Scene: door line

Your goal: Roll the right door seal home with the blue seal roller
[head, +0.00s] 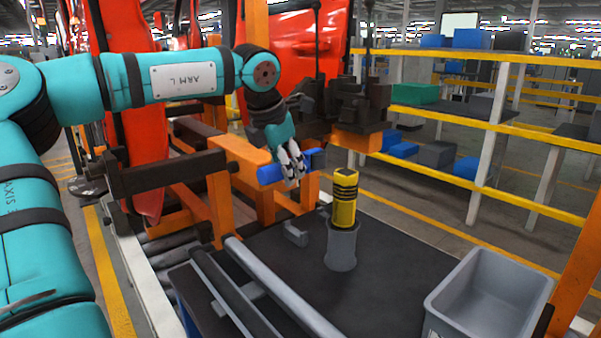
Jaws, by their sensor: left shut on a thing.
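My left gripper (291,167) is shut on the blue seal roller (267,175), which shows on both sides of the fingers. It holds the roller in the air, above and behind the dark-topped table, near the orange frame. Behind it hangs a red door panel (290,45), and another red door panel (135,120) is at the left, partly hidden by my left arm. I cannot make out a door seal on either panel. My right gripper is not in view.
The table (390,270) holds a yellow and black cylinder (344,200) upright in a grey holder (341,246), a small grey block (296,234) and a grey bin (485,295). Long grey bars (280,290) lie at its left. An orange fixture beam (238,151) stands behind.

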